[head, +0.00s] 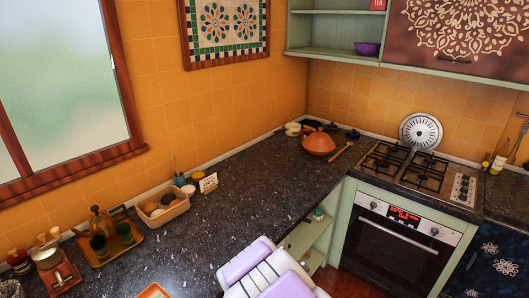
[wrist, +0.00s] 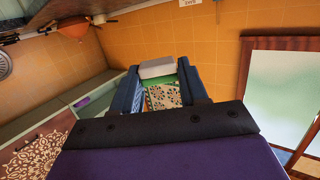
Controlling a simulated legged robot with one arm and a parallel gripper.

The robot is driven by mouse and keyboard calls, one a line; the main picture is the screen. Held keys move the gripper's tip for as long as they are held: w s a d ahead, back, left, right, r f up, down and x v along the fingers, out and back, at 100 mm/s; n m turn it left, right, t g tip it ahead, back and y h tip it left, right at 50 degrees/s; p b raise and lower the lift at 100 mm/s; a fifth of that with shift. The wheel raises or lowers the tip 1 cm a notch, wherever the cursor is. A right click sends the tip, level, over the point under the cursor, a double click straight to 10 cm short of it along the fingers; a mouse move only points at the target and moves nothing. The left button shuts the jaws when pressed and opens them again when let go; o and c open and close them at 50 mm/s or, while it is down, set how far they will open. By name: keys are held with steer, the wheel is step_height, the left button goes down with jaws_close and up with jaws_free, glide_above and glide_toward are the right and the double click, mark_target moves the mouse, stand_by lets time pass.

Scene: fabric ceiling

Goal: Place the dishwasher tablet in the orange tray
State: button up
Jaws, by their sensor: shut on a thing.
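In the wrist view my gripper (wrist: 157,72) has its two dark blue fingers closed on a small pale grey-white block, which looks like the dishwasher tablet (wrist: 157,66). The block sits between the fingertips, held up off any surface. Its far side is hidden. In the head view an orange-rimmed tray (head: 153,291) is cut off by the bottom edge, on the dark counter; most of its inside is out of view. My gripper and the tablet do not show in the head view, so their distance from the tray cannot be told.
An orange pot (head: 318,144) sits in the corner. The middle counter is clear.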

steer(key=w+d+r+m+h+b, duration=0.1)
steer(key=d+r+m+h, duration=0.1)
steer(key=d, duration=0.5)
steer(key=w+d+r+m+h, duration=0.1)
steer(key=d+r+h, duration=0.15)
steer(key=d, duration=0.45)
steer(key=s+a+f+n+g+y+p, duration=0.1)
steer(key=s+a+f+n+y, duration=0.1)
steer(key=a, duration=0.8)
steer(key=s+a+f+n+y+p, duration=0.1)
steer(key=s+a+f+y, duration=0.3)
steer(key=a, duration=0.6)
steer(key=s+a+f+n+g+y+p, duration=0.1)
steer(key=s+a+f+n+y, duration=0.3)
steer(key=a, duration=0.7)
steer(key=shift+s+f+g, duration=0.2)
steer(key=shift+s+g, duration=0.1)
steer(key=shift+s, duration=0.45)
steer(key=s+a+f+n+g, duration=0.1)
steer(key=s+a, duration=0.1)
steer(key=s, duration=0.1)
steer(key=s+a+f+n+y+p, duration=0.1)
steer(key=s+a, duration=0.2)
steer(key=s+a+f+g+y, duration=0.1)
steer(key=s+a, duration=0.1)
steer(key=shift+s+a+f+n+g+y, duration=0.15)
steer(key=shift+s+a+n+g+y, duration=0.15)
steer(key=shift+s+n, duration=0.1)
steer(key=shift+c, duration=0.7)
steer(key=shift+w, duration=0.15)
